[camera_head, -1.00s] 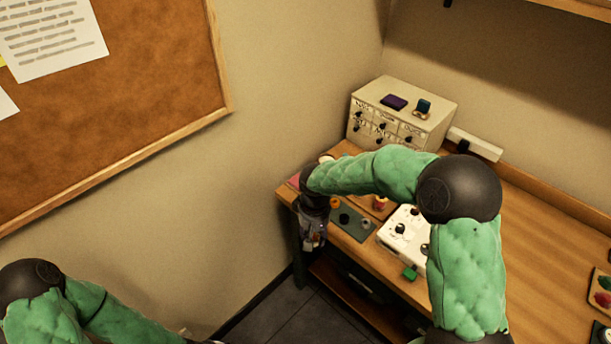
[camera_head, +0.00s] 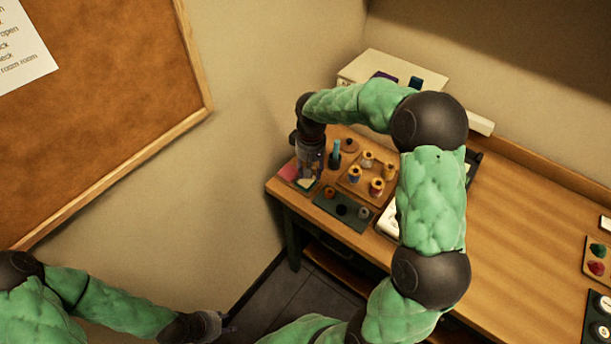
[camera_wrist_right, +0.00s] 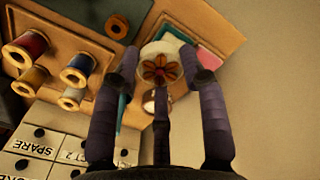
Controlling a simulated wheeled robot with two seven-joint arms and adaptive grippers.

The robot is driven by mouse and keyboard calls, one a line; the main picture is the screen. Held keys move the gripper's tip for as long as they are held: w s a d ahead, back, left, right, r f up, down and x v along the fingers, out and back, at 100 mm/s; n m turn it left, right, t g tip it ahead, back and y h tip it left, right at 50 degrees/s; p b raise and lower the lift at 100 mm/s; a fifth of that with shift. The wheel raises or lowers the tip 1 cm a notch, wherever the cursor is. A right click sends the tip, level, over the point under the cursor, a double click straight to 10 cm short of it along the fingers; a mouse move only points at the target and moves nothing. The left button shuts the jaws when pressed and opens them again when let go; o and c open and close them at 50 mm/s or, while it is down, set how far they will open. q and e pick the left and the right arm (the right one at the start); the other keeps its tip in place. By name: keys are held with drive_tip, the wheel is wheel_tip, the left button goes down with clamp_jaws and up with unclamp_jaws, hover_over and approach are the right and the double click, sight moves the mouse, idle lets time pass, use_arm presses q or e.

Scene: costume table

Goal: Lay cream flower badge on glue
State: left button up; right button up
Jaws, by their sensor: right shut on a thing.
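The cream flower badge (camera_wrist_right: 160,64), round and pale with a brown flower, is between the fingers of my right gripper (camera_wrist_right: 165,78) in the right wrist view. My right gripper (camera_head: 310,165) is shut on it above the table's far left corner, where pink and pale flat pieces (camera_head: 292,172) lie. In the head view I cannot make out the badge. I cannot identify any glue. My left gripper (camera_head: 208,325) is low at the bottom of the head view, off the table; its jaws are too unclear to tell.
A wooden tray of thread spools (camera_head: 368,174) and a dark green mat with round pieces (camera_head: 342,207) are right of my right gripper. An upright teal object (camera_head: 335,153) stands close by. A drawer box (camera_head: 400,68) is behind. The table's right part (camera_head: 520,220) is mostly clear.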

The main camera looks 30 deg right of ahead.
hover_over(306, 181)
wheel_tip(306, 181, down, 5)
drive_tip(key=shift+f+b, duration=0.1)
drive_tip(key=shift+b, duration=0.25)
drive_tip(key=shift+f+b, duration=0.35)
drive_tip(key=shift+f, duration=1.25)
drive_tip(key=shift+f, duration=0.2)
drive_tip(key=o, duration=1)
drive_tip(key=shift+c, duration=0.2)
drive_tip(key=shift+r, duration=0.2)
wheel_tip(306, 181, up, 12)
drive_tip(key=p, duration=0.2)
